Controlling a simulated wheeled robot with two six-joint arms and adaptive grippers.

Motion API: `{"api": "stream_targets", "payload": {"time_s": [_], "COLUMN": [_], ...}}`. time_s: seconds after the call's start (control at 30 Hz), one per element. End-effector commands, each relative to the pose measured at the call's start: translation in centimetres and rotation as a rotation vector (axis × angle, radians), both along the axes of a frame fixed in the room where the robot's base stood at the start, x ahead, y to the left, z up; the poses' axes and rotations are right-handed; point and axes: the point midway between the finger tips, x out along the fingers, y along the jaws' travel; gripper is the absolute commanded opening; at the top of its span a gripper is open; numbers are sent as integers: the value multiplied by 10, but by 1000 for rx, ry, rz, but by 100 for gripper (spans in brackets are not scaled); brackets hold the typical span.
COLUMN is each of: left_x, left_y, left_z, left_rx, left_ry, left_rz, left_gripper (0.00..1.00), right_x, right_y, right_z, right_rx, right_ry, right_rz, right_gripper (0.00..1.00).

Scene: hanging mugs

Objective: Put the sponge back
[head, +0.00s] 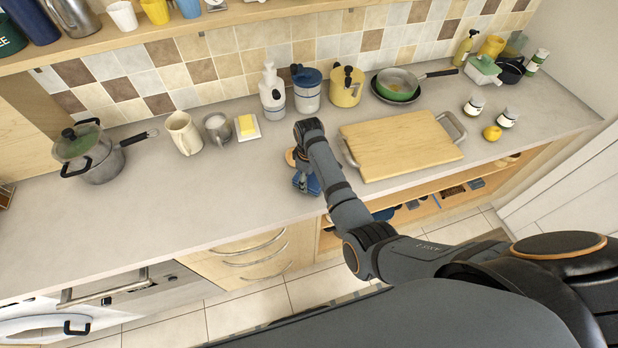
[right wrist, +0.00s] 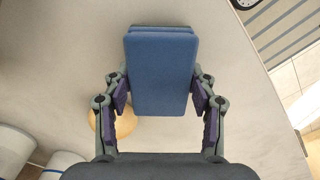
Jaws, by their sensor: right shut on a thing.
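The blue sponge (right wrist: 160,75) fills the space between the two fingers of my right gripper (right wrist: 160,105) in the right wrist view. The fingers press on its two long sides, so the gripper is shut on it. In the head view the right gripper (head: 303,176) is over the counter, left of the cutting board, and a bit of the sponge (head: 313,187) shows blue beside the fingers. I cannot tell whether the sponge touches the counter. My left gripper is not in view.
A tan round thing (head: 290,157) lies on the counter (head: 230,190) close to the gripper. Behind stand a white bottle (head: 271,90), a blue-and-white canister (head: 307,92) and a yellow canister (head: 346,86). A cutting board (head: 401,145) is to the right.

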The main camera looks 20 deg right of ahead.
Motion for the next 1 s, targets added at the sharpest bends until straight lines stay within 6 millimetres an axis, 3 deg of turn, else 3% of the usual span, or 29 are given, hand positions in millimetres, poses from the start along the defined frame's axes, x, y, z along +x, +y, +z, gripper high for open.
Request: {"api": "stream_targets", "payload": {"time_s": [0.27, 0.3, 0.47, 0.7, 0.83, 1.0], "left_x": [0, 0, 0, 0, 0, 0], "left_y": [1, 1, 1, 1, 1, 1], "left_z": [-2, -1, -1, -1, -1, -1], "left_rx": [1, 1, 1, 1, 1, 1], "left_ry": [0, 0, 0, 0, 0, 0], "left_rz": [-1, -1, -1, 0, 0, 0], "left_gripper": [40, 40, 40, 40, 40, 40], "right_x": [0, 0, 0, 0, 0, 0], "right_y": [0, 0, 0, 0, 0, 0], "right_z": [-6, -5, -5, -5, -5, -5], "right_rx": [0, 0, 0, 0, 0, 0], "right_ry": [0, 0, 0, 0, 0, 0], "right_rz": [0, 0, 0, 0, 0, 0], "right_gripper": [28, 61, 83, 84, 99, 99]}}
